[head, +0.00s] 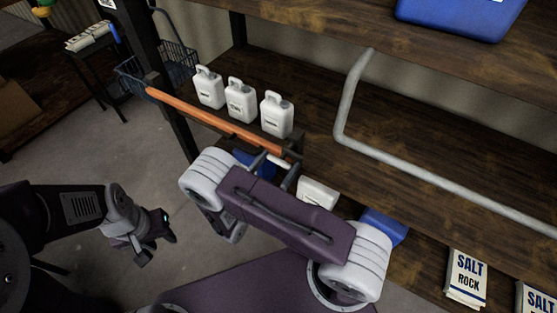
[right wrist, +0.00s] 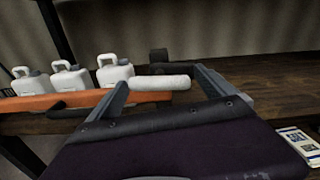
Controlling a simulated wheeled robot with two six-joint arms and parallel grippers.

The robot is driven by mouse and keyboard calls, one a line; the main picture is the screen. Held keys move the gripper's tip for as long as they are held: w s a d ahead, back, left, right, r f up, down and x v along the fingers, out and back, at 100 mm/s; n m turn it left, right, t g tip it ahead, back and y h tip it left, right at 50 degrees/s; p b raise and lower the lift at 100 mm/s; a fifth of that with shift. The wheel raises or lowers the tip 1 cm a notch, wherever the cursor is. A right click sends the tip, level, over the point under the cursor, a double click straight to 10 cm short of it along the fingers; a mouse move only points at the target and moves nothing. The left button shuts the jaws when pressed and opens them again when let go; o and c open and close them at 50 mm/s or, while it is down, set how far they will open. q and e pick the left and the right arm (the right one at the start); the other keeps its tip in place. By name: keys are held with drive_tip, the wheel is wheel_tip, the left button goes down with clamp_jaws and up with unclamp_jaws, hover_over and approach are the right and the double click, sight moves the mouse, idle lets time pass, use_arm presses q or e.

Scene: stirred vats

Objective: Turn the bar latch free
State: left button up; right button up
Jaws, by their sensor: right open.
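The bar latch is an orange bar (head: 215,120) lying slantwise along the shelf edge in front of the white jugs, with a dark end piece at its right. In the right wrist view the orange bar (right wrist: 50,103) enters from the left. A pale cylindrical grip (right wrist: 160,83) with a dark block behind it appears between the two fingers of my right gripper (right wrist: 160,92). My right gripper (head: 274,168) is open at the bar's right end; I cannot tell whether it touches the grip. My left gripper (head: 155,240) hangs low at the left, away from the bar; its finger opening is unclear.
Several white jugs, one of them here (head: 241,100), stand behind the bar. A bent grey rail (head: 430,180) crosses the shelf at right. A blue bin (head: 460,15) sits above, salt bags (head: 467,277) below. A wire basket (head: 155,68) is at left. Floor at left is open.

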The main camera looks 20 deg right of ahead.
drive_tip(key=shift+w+d, duration=0.15)
drive_tip(key=c, duration=1.3)
drive_tip(key=shift+n, duration=0.5)
drive_tip(key=o, duration=1.3)
drive_tip(key=b+v, duration=0.2)
drive_tip(key=v, duration=0.7)
